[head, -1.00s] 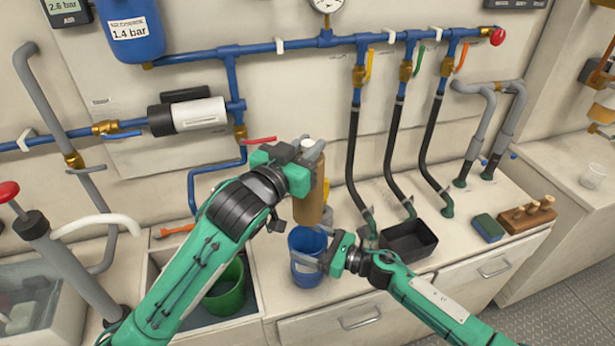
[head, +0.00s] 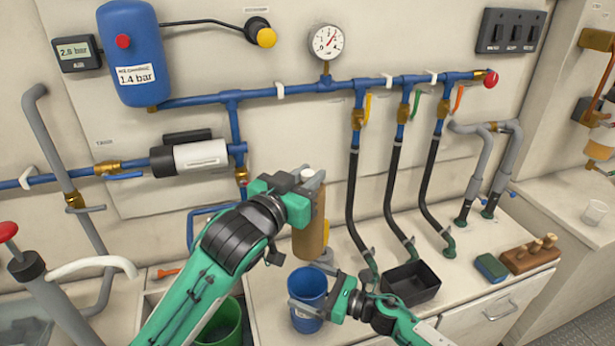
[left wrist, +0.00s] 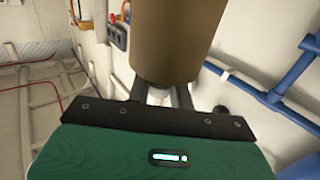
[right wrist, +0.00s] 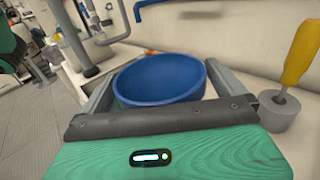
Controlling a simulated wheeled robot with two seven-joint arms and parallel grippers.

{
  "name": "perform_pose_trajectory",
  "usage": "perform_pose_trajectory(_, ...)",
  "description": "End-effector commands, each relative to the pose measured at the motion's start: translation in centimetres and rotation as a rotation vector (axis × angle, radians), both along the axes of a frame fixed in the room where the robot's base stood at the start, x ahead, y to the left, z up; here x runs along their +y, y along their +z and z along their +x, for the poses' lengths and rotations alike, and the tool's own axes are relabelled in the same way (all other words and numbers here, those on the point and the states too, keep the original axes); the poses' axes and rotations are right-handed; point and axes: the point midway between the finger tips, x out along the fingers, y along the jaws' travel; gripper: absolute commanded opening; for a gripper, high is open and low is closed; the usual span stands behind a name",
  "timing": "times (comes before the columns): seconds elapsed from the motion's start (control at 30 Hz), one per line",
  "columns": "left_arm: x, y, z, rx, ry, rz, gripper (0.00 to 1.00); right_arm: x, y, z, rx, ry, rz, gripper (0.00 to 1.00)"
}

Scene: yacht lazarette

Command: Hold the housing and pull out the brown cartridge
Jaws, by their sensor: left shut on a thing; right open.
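The brown cartridge (head: 311,228) is upright in my left gripper (head: 314,178), shut on its upper part. It also fills the top of the left wrist view (left wrist: 175,40). Its lower end appears clear of the blue housing (head: 307,286), above and slightly behind its rim in the head view. The housing stands upright on the counter with its top open. In the right wrist view the housing (right wrist: 160,82) shows a bare blue inside. My right gripper (head: 312,288) is open, with one finger on each side of the housing; whether they touch it is unclear.
A yellow-handled tool (right wrist: 300,60) stands close beside the housing. A black tray (head: 410,282), a sponge (head: 491,267) and a wooden block with pegs (head: 528,255) lie to the right. A green bucket (head: 222,325) sits at lower left. Hoses (head: 395,190) hang behind.

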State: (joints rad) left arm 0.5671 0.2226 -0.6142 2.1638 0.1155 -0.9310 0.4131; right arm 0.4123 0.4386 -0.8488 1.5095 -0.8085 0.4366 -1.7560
Motion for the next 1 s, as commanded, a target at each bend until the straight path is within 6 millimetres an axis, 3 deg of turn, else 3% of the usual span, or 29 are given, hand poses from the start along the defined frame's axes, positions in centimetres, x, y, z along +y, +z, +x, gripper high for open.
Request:
perform_pose_trajectory(0.6, 0.0, 0.0, 0.0, -0.001, 0.0, -0.001, 0.0, -9.8, -0.1, -4.5, 0.002, -0.001, -0.001, 1.0)
perform_pose_trajectory(1.0, 0.0, 0.0, 0.0, -0.001, 0.0, -0.001, 0.0, -10.7, 0.0, -4.9, 0.0, 0.0, -0.001, 1.0)
